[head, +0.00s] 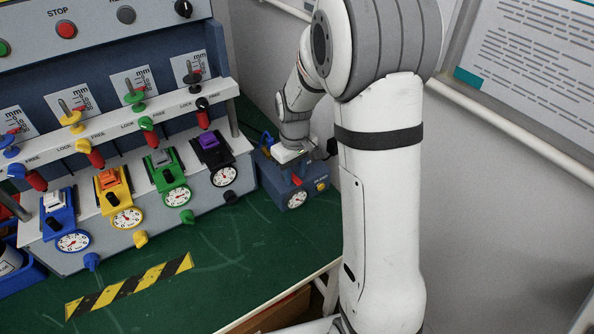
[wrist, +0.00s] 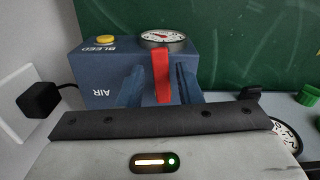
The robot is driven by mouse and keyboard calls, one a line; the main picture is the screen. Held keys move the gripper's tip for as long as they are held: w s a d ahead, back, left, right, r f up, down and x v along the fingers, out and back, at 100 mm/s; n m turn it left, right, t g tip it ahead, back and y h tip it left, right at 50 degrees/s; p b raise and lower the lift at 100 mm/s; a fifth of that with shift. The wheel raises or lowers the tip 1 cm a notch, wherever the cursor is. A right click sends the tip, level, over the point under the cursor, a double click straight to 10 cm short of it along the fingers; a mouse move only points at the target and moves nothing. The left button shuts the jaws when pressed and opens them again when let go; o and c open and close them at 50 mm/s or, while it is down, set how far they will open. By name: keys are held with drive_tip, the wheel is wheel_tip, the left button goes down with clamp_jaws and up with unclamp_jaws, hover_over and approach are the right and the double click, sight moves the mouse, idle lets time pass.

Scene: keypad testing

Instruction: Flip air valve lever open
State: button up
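The air valve unit is a blue box (head: 275,182) at the right end of the bench in the head view. In the wrist view the box (wrist: 97,70) is marked AIR and BLEED. It carries a round gauge (wrist: 163,39) and a yellow button (wrist: 106,41). The red lever (wrist: 161,72) points from beside the gauge toward my gripper. It also shows in the head view (head: 297,180), partly hidden by my wrist. My gripper (wrist: 159,86) is over the box. Its two blue-grey fingers stand apart, one on each side of the lever, with gaps visible.
A test rig with several coloured gauge stations (head: 125,217) and small levers stands left of the box. A dark plug with a cable (wrist: 41,100) is beside the box. A wall is close on the right.

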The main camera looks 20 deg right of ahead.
clamp_jaws()
drive_tip(key=shift+a, duration=0.1)
drive_tip(key=shift+s+a+m, duration=0.1)
drive_tip(key=shift+a+m, duration=0.05)
drive_tip(key=shift+m, duration=0.55)
drive_tip(key=shift+o, duration=0.9)
unclamp_jaws()
drive_tip(key=shift+r, duration=0.1)
